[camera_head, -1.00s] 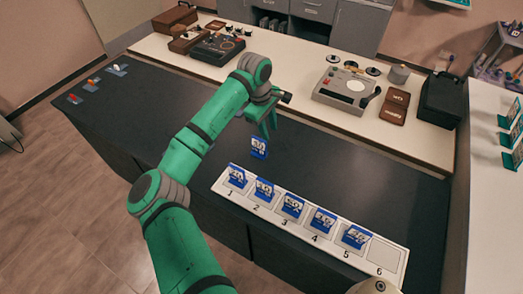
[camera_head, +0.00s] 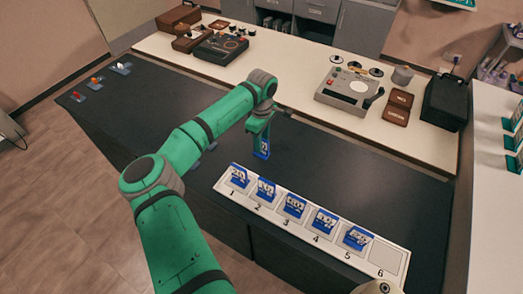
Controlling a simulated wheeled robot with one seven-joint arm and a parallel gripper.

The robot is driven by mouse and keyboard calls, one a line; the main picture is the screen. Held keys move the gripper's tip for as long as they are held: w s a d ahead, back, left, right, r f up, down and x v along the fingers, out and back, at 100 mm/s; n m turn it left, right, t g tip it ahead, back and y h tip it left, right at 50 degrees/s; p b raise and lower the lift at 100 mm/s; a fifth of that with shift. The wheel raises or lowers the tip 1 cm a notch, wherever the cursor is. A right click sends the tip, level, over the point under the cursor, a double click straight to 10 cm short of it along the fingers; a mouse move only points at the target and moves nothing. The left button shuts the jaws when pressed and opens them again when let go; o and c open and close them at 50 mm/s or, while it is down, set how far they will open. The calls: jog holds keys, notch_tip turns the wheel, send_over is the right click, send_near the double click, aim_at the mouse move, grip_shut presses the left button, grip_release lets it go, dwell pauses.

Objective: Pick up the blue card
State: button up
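My gripper (camera_head: 262,143) points down over the dark counter, behind the numbered white tray. It is shut on a blue card (camera_head: 263,153) with pale markings, and the card hangs below the fingers. The fingers cover part of this card. The white tray (camera_head: 389,261) has numbered places. Blue-and-white cards stand in places 1 (camera_head: 239,176), 2 (camera_head: 265,189), 3 (camera_head: 294,206), 4 (camera_head: 324,221) and 5 (camera_head: 356,238). Place 6 is empty.
Small stands with red, orange and white pieces (camera_head: 96,83) sit at the counter's far left. A pale bench behind holds a grey device (camera_head: 349,89), a black device (camera_head: 221,46) and brown boxes (camera_head: 399,106). The dark counter (camera_head: 160,103) is mostly clear left of my arm.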

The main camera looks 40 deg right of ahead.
jog(key=shift+f, duration=1.55)
grip_shut()
jog(key=shift+r, duration=0.2)
